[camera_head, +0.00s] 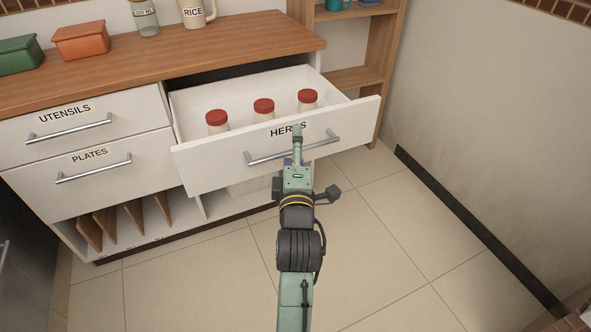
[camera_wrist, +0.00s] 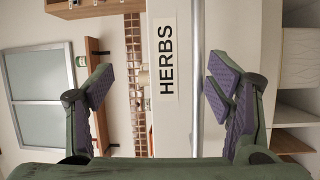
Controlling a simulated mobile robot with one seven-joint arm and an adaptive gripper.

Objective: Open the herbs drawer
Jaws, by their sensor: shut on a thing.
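The herbs drawer (camera_head: 215,177) is pulled well out of the counter, its inside showing. Its white front bears a HERBS label (camera_wrist: 168,60) and a silver bar handle (camera_head: 265,159). Three red-capped jars (camera_head: 264,107) stand inside. My gripper (camera_head: 297,138) is at the drawer front, by the handle's middle, and hides part of the label. In the wrist view, the handle (camera_wrist: 197,100) runs between my fingers, nearer the right one. My gripper is shut on the handle, though the fingers look spread and the contact is unclear.
Closed utensils (camera_head: 80,122) and plates (camera_head: 120,180) drawers are at left. Wooden boards (camera_head: 105,225) stand in the open shelf below. A wooden shelf unit (camera_head: 372,60) and wall are at right. The tiled floor (camera_head: 390,220) before the drawer is clear.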

